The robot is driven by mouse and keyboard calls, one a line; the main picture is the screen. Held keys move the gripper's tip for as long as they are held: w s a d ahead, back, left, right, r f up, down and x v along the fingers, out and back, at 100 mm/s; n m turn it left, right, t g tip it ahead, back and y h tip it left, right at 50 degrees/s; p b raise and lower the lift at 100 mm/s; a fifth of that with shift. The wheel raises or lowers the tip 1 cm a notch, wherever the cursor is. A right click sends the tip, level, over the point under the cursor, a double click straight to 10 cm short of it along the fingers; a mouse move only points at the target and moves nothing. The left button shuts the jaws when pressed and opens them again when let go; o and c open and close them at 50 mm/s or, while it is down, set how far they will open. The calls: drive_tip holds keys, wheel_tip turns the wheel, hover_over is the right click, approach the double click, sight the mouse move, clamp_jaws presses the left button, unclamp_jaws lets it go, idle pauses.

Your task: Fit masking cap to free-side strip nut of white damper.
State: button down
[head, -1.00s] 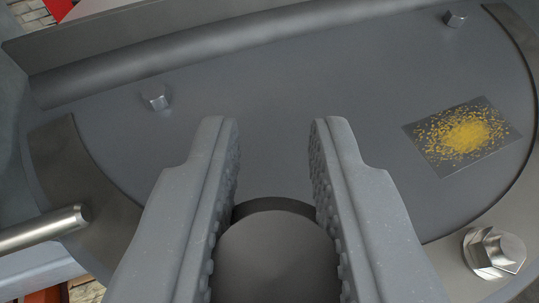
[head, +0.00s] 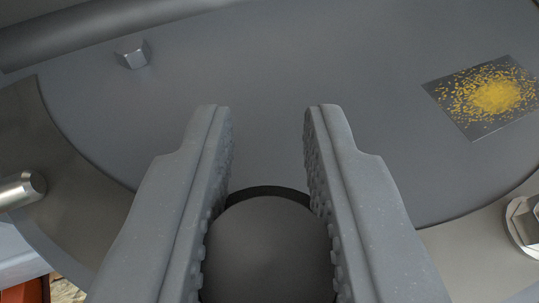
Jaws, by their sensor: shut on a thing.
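My gripper (head: 268,110) is shut on a dark round cap (head: 268,250), seen from behind between the two ribbed grey fingers. The fingertips reach past the cap over a flat grey disc (head: 270,60), and the cap appears apart from any nut. A small hex nut or bolt head (head: 133,54) stands on the disc at upper left. A larger shiny hex nut (head: 527,224) is cut off at the right edge. I cannot tell which is the strip nut. No surface here looks clearly white. The cap's front side is hidden.
A yellow-speckled dark square patch (head: 493,97) lies on the disc at right. A metal rod end (head: 22,190) juts in at left, over a curved brown-grey strip (head: 45,130). A rounded bar (head: 100,28) runs along the top left. The disc's middle is clear.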

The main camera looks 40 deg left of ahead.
drive_tip(key=shift+f+b, duration=0.3)
drive_tip(key=shift+b, duration=0.55)
drive_tip(key=shift+f+b, duration=0.15)
drive_tip(key=shift+b, duration=1.2)
drive_tip(key=shift+f+b, duration=0.75)
drive_tip(key=shift+f, duration=0.85)
drive_tip(key=shift+f, duration=0.15)
drive_tip(key=c, duration=1.2)
unclamp_jaws()
